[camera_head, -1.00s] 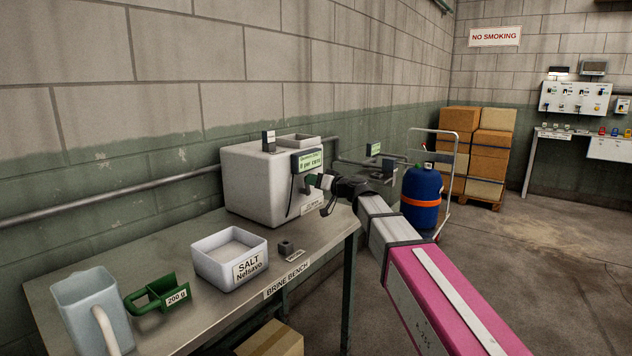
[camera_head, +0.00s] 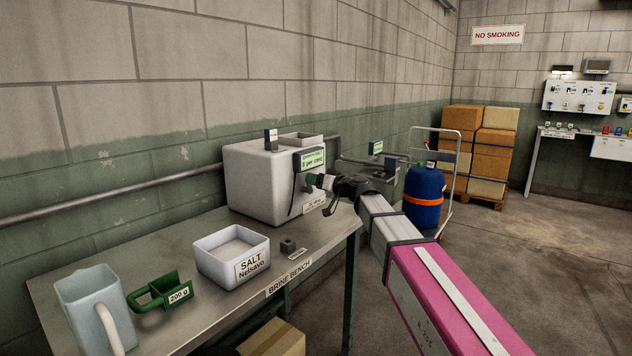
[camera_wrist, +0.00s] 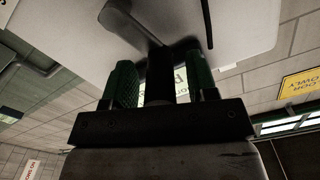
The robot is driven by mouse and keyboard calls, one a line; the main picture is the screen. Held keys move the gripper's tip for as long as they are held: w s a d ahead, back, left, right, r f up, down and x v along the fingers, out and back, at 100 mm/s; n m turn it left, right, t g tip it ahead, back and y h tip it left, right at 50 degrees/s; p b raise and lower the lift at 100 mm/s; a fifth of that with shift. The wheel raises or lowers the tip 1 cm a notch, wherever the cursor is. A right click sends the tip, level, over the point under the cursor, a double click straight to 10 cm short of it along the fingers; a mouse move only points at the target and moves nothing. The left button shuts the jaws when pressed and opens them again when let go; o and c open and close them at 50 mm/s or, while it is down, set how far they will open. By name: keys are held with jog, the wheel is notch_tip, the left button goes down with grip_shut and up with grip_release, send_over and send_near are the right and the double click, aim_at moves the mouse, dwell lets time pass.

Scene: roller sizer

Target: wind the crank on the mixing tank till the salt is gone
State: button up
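The white mixing tank (camera_head: 262,188) stands at the far end of the brine bench, with a green-lit display (camera_head: 312,160) on its front reading about "8 per cent". My gripper (camera_head: 318,181) is at the tank's front face. In the wrist view, my two green-padded fingers (camera_wrist: 162,84) stand on either side of a dark upright handle (camera_wrist: 160,68). Light gaps show between the handle and both pads, so the fingers are apart around it. A dark crank arm (camera_wrist: 135,22) runs from the handle across the white tank. The salt inside the tank is hidden.
On the brine bench (camera_head: 180,243) are a white salt tray (camera_head: 217,268), a green 200 g scoop (camera_head: 150,297), a pale jug (camera_head: 88,312) and a small dark block (camera_head: 288,246). A blue drum (camera_head: 423,190) on a trolley stands beyond; floor at right is clear.

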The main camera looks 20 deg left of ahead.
jog(key=shift+d, duration=0.1)
jog(key=v, duration=1)
jog(key=shift+s+d, duration=0.2)
jog(key=shift+d, duration=0.05)
jog(key=s+d+f+m+g+h, duration=0.1)
jog(key=s+d+f+h, duration=0.15)
jog(key=d+f, duration=0.4)
jog(key=s+d+f+m+g+h, duration=0.1)
jog(key=d+f+m+h, duration=0.2)
jog(key=f, duration=0.7)
jog(key=s+d+f+g+h, duration=0.1)
jog(key=s+d+f+h, duration=0.15)
jog(key=d+f, duration=0.45)
jog(key=s+d+f+m+g+h, duration=0.2)
jog(key=s+d+f+h, duration=0.2)
jog(key=s+d+f, duration=0.2)
jog(key=s+d+f+m+g+h, duration=0.1)
jog(key=s+d+f+m+h, duration=0.2)
jog(key=d+f, duration=0.8)
jog(key=s+d+h, duration=0.1)
jog(key=s+d, duration=0.1)
jog(key=shift+s+d+g+h, duration=0.2)
jog(key=shift+s+g+h, duration=0.1)
jog(key=shift+s+g, duration=0.1)
jog(key=shift+a+f, duration=0.1)
